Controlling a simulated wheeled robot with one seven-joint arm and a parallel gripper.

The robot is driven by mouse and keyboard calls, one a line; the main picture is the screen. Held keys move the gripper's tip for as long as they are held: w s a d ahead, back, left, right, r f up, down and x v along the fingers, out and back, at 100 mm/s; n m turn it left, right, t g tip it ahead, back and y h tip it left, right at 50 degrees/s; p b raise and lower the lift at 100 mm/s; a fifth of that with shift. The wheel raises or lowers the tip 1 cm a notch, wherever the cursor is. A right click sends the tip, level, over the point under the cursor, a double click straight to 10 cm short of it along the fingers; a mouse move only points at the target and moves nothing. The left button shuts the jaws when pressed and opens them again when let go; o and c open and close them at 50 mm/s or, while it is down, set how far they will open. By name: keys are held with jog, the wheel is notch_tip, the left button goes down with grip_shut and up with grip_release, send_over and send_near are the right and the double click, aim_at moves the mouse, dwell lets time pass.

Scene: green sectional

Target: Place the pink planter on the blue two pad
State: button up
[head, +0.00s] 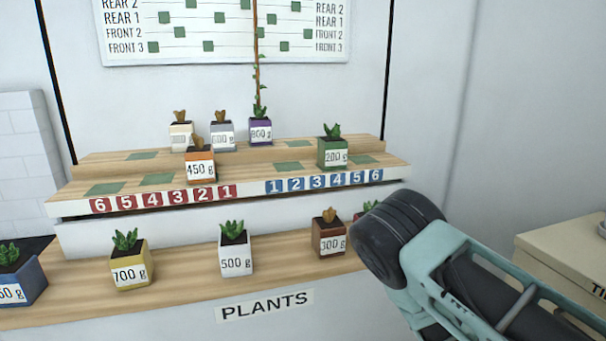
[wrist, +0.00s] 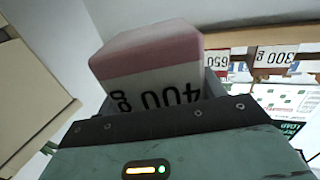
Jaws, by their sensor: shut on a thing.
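The pink planter (wrist: 155,55), labelled 400 g, is held in my gripper (wrist: 150,112) in the wrist view, where it appears upside down. I cannot make out the planter in the head view; my arm fills the lower right there. The blue 2 marker (head: 295,184) is on the front edge of the stepped wooden shelf (head: 240,181). A green pad (head: 294,166) lies behind that marker, with nothing on it. My gripper is right of the shelf, shut on the planter; its fingers are mostly hidden.
The green 200 g planter (head: 332,151) stands to the right of the blue 2 pad. The orange 450 g planter (head: 200,166) stands to the left. Purple 800 g planter (head: 260,131) is behind with a tall vine. Brown 300 g planter (head: 328,237) and others stand on the lower ledge.

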jog(key=s+d+r+y+p, duration=0.1)
jog(key=s+d+r+p, duration=0.1)
jog(key=s+r+p, duration=0.4)
jog(key=s+p, duration=0.4)
jog(key=p, duration=0.1)
jog(key=shift+s+r+n, duration=0.2)
jog(key=shift+r+n, duration=0.1)
jog(key=shift+r, duration=0.05)
